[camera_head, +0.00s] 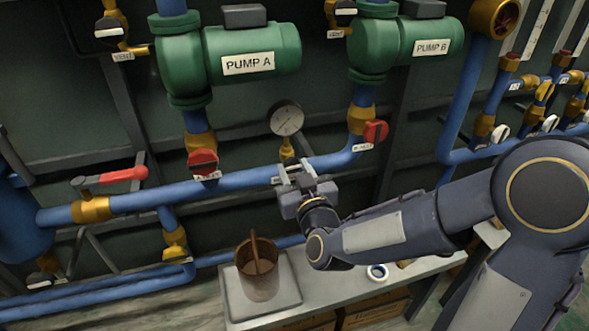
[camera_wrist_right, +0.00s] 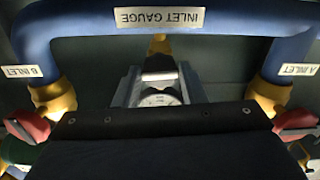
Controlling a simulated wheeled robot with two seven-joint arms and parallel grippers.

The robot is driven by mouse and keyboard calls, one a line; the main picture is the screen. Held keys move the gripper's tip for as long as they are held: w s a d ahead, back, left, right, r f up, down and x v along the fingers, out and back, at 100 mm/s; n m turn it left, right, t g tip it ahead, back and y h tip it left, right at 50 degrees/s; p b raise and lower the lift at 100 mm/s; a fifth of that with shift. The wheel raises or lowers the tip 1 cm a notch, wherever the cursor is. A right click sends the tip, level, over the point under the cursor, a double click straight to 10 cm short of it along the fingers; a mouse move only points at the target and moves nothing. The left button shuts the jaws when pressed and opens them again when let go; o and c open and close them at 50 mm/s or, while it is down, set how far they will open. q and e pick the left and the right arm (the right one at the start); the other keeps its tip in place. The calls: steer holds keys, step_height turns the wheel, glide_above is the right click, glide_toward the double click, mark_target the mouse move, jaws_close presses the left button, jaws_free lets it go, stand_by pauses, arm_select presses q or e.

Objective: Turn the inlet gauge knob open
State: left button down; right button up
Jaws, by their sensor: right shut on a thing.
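The inlet gauge (camera_head: 286,118) is a round white dial on a brass stem (camera_head: 287,150) above the blue inlet pipe (camera_head: 245,179). My right gripper (camera_head: 293,169) is at the stem's base, in front of the pipe. In the right wrist view the gripper (camera_wrist_right: 158,72) has its fingers on either side of a small dark knob with a pale edge (camera_wrist_right: 158,75), and it is shut on it. The gauge dial (camera_wrist_right: 160,99) shows partly behind, and the INLET GAUGE label (camera_wrist_right: 160,17) is upside down. The knob is hidden by the gripper in the head view. My left gripper is not in view.
Red knobs sit left (camera_head: 203,162) and right (camera_head: 375,132) of the gauge, below green pumps A (camera_head: 255,50) and B (camera_head: 425,38). A red lever (camera_head: 122,175) is at left. A brown canister (camera_head: 257,272) stands on the bench below.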

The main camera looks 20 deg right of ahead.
steer(key=n, duration=0.3)
steer(key=shift+n, duration=0.3)
